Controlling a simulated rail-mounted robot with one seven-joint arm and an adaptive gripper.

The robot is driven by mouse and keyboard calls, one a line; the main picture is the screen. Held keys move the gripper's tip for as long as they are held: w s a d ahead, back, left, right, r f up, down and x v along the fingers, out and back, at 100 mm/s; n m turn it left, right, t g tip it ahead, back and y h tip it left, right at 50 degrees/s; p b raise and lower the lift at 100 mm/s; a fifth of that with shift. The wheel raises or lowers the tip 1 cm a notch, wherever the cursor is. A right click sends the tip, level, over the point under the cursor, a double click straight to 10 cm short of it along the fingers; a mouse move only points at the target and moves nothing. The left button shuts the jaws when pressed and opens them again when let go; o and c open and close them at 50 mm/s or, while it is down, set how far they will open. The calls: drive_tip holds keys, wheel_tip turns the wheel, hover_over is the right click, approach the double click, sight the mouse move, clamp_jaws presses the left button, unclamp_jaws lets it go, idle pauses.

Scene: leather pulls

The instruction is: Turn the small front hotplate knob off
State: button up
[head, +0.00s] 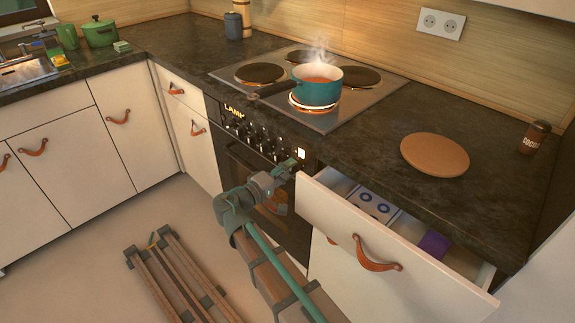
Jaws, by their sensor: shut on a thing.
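The oven's black control panel (247,127) carries a row of dark knobs along the front of the counter. My gripper (289,163) is at the right end of that row and is shut on a knob there, which is mostly hidden by the gripper. Which hotplate this knob serves cannot be read. The front hotplate (315,106) glows orange under a teal pot (318,88). The pot holds a reddish liquid and steams, and its dark handle points left.
An open drawer (400,235) juts out to the right of my arm. A round brown board (435,155) lies on the counter. A wooden rack-like object (172,275) is on the floor at left.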

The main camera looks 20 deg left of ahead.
drive_tip(key=shift+n+p, duration=0.35)
drive_tip(key=shift+n, duration=0.15)
drive_tip(key=o, duration=1.1)
drive_tip(key=shift+w, duration=0.1)
drive_tip(key=shift+o, duration=0.2)
drive_tip(key=v, duration=1.2)
